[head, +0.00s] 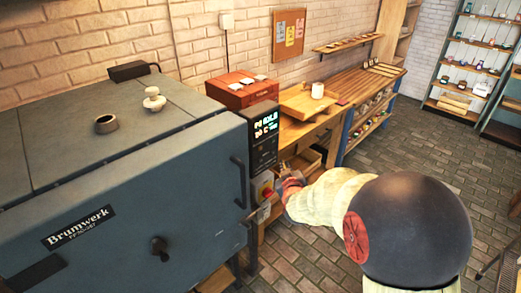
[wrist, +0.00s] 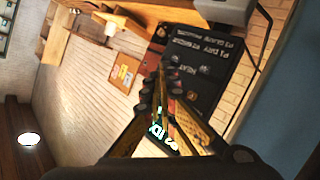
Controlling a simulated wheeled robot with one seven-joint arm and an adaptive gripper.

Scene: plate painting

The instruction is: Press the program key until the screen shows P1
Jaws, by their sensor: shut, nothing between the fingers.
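The kiln's dark control panel (head: 264,150) stands at the kiln's right front edge. Its lit screen (head: 265,124) shows two lines; the top one looks like P0 HOLD, but the letters are small. My gripper (head: 283,171) is shut and empty, just right of the panel's lower part. In the wrist view my gripper (wrist: 160,77) has its fingertips together in front of the panel (wrist: 200,72), which carries printed program lines. Part of the glowing screen (wrist: 158,132) shows between the fingers. I cannot make out the program key or tell whether the fingertips touch the panel.
The large grey kiln (head: 130,170) fills the left, with a door handle (head: 238,181) near the panel. A red and yellow switch (head: 266,189) is below the panel. A wooden workbench (head: 335,105) with a red toolbox (head: 242,90) stands behind. The brick floor at right is open.

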